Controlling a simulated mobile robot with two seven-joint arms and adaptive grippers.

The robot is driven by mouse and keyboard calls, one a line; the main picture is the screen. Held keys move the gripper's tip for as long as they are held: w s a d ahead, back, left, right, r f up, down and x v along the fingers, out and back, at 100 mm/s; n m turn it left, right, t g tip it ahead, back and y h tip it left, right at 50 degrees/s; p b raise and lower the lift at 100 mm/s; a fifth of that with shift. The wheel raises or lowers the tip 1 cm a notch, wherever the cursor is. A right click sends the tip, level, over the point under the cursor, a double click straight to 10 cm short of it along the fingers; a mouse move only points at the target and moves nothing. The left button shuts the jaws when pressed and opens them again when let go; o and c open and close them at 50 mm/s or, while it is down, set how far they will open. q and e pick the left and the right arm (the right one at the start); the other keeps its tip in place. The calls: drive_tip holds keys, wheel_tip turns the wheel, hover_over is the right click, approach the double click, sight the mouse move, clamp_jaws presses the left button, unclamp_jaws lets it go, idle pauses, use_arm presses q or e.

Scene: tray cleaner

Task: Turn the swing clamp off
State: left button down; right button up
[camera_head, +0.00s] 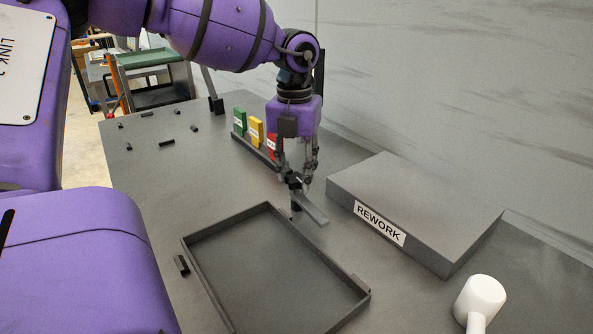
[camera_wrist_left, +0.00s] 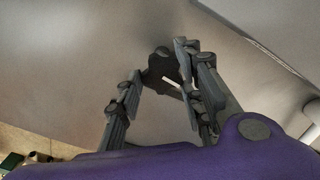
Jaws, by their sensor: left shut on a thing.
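The swing clamp (camera_head: 311,209) stands on the grey table just past the far right corner of the shallow tray (camera_head: 190,262). Its dark post is short, and its flat grey arm points toward the lower right, beside the tray. My left gripper (camera_head: 299,180) reaches down from above and is shut on the swing clamp at its top. In the left wrist view, the dark clamp head (camera_wrist_left: 160,70) shows between and beyond the fingers. The exact contact is partly hidden by the fingers. My right gripper is not in view.
A grey block labelled REWORK (camera_head: 420,205) lies right of the clamp. Green (camera_head: 239,121), yellow (camera_head: 256,130) and red (camera_head: 272,145) tags stand in a rack behind the gripper. A white cylindrical object (camera_head: 481,298) is at the lower right. Small dark pieces lie at the table's far left.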

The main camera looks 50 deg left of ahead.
use_arm(q)
drive_tip(key=shift+a+r+n, duration=0.1)
drive_tip(key=shift+a+n, duration=0.15)
drive_tip(key=shift+n, duration=0.35)
drive_tip(key=shift+s, duration=0.1)
drive_tip(key=c, duration=1.6)
unclamp_jaws()
drive_tip(key=shift+c, duration=0.2)
drive_tip(key=shift+o, duration=1.4)
drive_tip(key=shift+s+a, duration=0.1)
drive_tip(key=shift+s, duration=0.05)
drive_tip(key=shift+r, duration=0.25)
wheel_tip(320, 180, up, 11)
drive_tip(key=shift+r, duration=0.15)
